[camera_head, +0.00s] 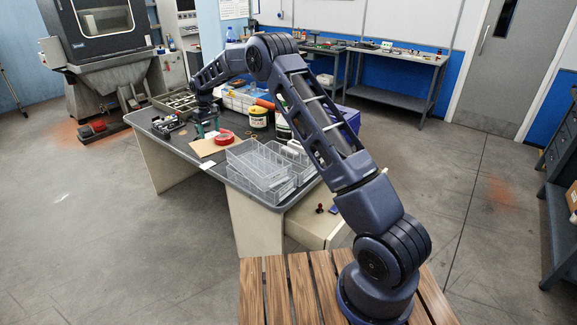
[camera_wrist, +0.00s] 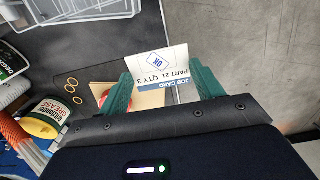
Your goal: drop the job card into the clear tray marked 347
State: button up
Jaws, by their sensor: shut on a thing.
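The white job card (camera_wrist: 160,67) with a blue band, "PART 21 QTY 3" and an OK stamp is between the green fingers of my gripper (camera_wrist: 163,92) in the wrist view. My gripper (camera_head: 207,130) is shut on it, above the left part of the bench. In the head view I cannot make out the held card for sure. Clear trays (camera_head: 262,182) stand at the bench's near right end, to the right of my gripper. Part of a clear tray (camera_wrist: 85,17) shows at the wrist view's top left. No 347 mark is readable.
A brown sheet (camera_head: 200,148) and a red tape roll (camera_head: 224,138) lie near my gripper. A grease tin (camera_head: 258,118) stands behind the trays. Thin yellow rings (camera_wrist: 72,88) lie on the bench. A small white piece (camera_head: 207,165) shows at the front edge.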

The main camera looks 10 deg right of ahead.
jog(key=w+d+f+m, duration=0.1)
jog(key=d+f+m, duration=0.1)
jog(key=d, duration=1.1)
jog(key=d+f+m, duration=0.2)
jog(key=d, duration=1.1)
jog(key=s+d+f+m, duration=0.1)
jog(key=s+d, duration=0.3)
jog(key=d, duration=0.6)
jog(key=s+d+f+m, duration=0.2)
jog(key=s+d, duration=0.1)
jog(key=d, duration=0.6)
jog(key=w+a+n, duration=0.5)
jog(key=a+n, duration=0.2)
jog(key=a, duration=0.3)
jog(key=shift+d+f, duration=0.15)
jog(key=shift+f, duration=2.4)
jog(key=o, duration=1)
